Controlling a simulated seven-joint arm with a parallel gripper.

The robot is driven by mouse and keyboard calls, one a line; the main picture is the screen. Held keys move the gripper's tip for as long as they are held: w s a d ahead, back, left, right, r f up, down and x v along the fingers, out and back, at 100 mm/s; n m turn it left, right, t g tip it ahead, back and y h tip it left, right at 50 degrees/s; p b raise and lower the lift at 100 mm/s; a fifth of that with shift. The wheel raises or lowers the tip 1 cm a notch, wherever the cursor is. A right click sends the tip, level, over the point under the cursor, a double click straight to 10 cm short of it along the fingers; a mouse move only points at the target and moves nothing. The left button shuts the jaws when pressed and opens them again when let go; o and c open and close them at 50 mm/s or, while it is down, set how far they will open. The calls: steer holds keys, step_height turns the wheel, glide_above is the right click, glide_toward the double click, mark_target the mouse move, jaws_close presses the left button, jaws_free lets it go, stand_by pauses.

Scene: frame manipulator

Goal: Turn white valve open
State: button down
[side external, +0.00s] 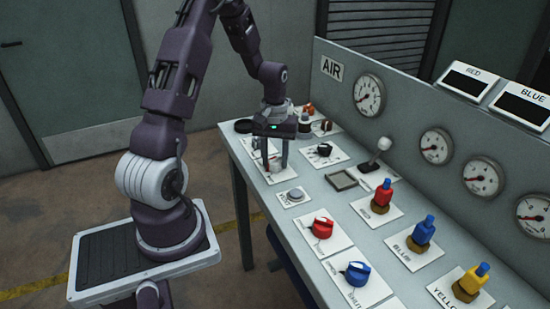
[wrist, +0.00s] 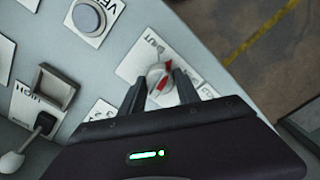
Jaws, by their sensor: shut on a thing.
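The white valve (wrist: 157,73) is a round white knob with a red mark. It sits on a white label plate (wrist: 135,63) on the panel. In the wrist view it lies between the two fingers of my gripper (wrist: 160,80), which is shut on it, one finger on each side. The near part of the valve is partly hidden by the fingers. In the side external view my gripper (side external: 275,163) points down at the left edge of the panel, and the valve there is small and mostly hidden by the fingers.
A grey push button (side external: 294,194) is close by, with a black knob (side external: 324,150) farther back. A red knob (side external: 322,228) and a blue knob (side external: 357,272) stand nearer the camera. A joystick (side external: 384,144) rises from the panel. Gauges (side external: 368,95) line the upright backboard.

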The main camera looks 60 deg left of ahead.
steer(key=m, duration=0.5)
steer(key=shift+m, duration=0.3)
steer(key=m, duration=0.5)
steer(key=shift+m, duration=0.3)
steer(key=c, duration=0.9)
jaws_free()
steer(key=shift+r, duration=0.1)
